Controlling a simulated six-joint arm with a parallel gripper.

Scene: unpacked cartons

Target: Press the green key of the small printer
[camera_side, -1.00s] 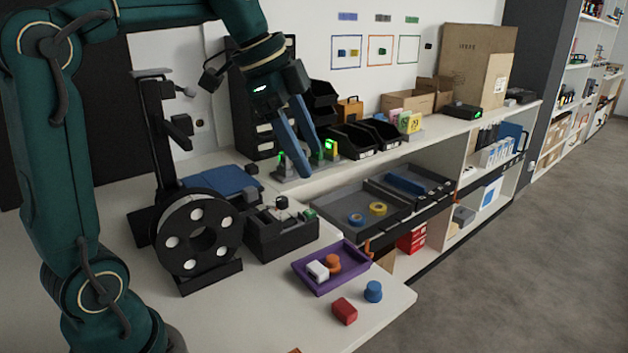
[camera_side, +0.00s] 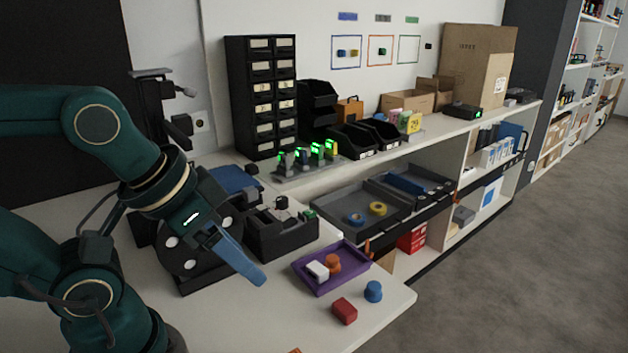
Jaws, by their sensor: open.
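My gripper (camera_side: 250,268) has blue fingers and is open and empty, pointing down and right in front of the black spool (camera_side: 187,264). One finger mostly hides the other. A low black device (camera_side: 280,238) with a small green part (camera_side: 310,214) at its right end stands just behind and right of the fingers. It may be the small printer, but I cannot tell for sure. A dark box (camera_side: 460,110) with a green light (camera_side: 478,114) sits on the back counter, far from my gripper. I see no contact between my gripper and either green spot.
A purple tray (camera_side: 345,280) holds a white and an orange piece. A red block (camera_side: 344,311) and a blue cylinder (camera_side: 373,291) lie near the table edge. A rack (camera_side: 290,176) with several green-lit items stands at the back, beside a black drawer cabinet (camera_side: 263,98).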

